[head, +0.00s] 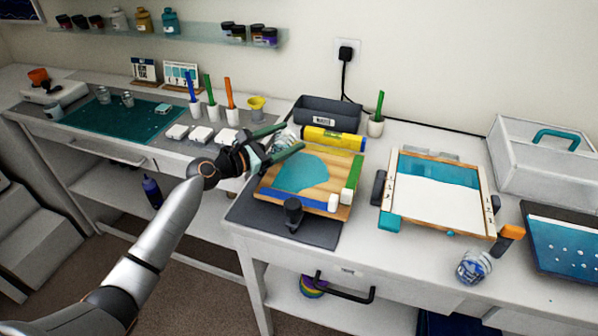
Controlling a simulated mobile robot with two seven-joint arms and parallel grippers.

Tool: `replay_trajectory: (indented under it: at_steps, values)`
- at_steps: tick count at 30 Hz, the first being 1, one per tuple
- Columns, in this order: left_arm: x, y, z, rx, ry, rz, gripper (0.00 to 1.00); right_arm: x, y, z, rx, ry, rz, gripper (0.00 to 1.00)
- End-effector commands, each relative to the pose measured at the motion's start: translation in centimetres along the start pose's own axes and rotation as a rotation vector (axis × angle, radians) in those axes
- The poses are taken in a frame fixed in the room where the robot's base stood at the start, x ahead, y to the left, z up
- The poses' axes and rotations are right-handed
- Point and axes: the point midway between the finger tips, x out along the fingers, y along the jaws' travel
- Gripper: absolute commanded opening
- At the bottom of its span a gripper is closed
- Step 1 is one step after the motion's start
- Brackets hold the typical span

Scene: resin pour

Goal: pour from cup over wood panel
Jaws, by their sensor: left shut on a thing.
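The wood panel (328,168) lies on the table right of centre, with a teal pool of resin (302,173) spread over its left and middle part. My left gripper (292,140) is at the panel's back left corner, shut on a clear cup (284,139). The cup is partly hidden by the fingers; its exact tilt and what is in it are hard to tell. No stream is clearly visible. My right gripper is not in view.
A yellow roll (332,141) and a grey bin (328,113) are behind the panel. A dark cylinder (293,214) stands at its front edge. A framed screen (437,205) lies to the right, with a clear jar (473,266) in front of it.

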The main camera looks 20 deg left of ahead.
Motion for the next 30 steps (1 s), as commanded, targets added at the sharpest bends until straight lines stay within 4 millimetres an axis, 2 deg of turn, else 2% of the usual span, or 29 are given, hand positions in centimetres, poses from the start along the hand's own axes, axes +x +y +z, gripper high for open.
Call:
replay_trajectory:
  at_steps: [3, 6, 14, 23, 30]
  values:
    - [-0.1, 0.5, -1.0, -0.253, -0.066, 0.001, 0.15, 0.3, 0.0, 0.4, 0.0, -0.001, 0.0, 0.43]
    - [-0.2, 0.7, -1.1, -0.348, -0.092, -0.001, 0.15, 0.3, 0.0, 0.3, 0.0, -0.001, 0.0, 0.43]
    - [-0.2, 0.8, -0.9, -0.346, -0.092, -0.002, 0.15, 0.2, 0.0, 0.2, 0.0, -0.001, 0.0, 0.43]
    - [-0.4, 1.4, 1.0, -0.345, -0.091, -0.002, 0.15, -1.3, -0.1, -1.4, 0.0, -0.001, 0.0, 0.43]
    - [-0.3, 1.3, 0.8, -0.344, -0.09, -0.002, 0.15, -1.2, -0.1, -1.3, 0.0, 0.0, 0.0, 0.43]
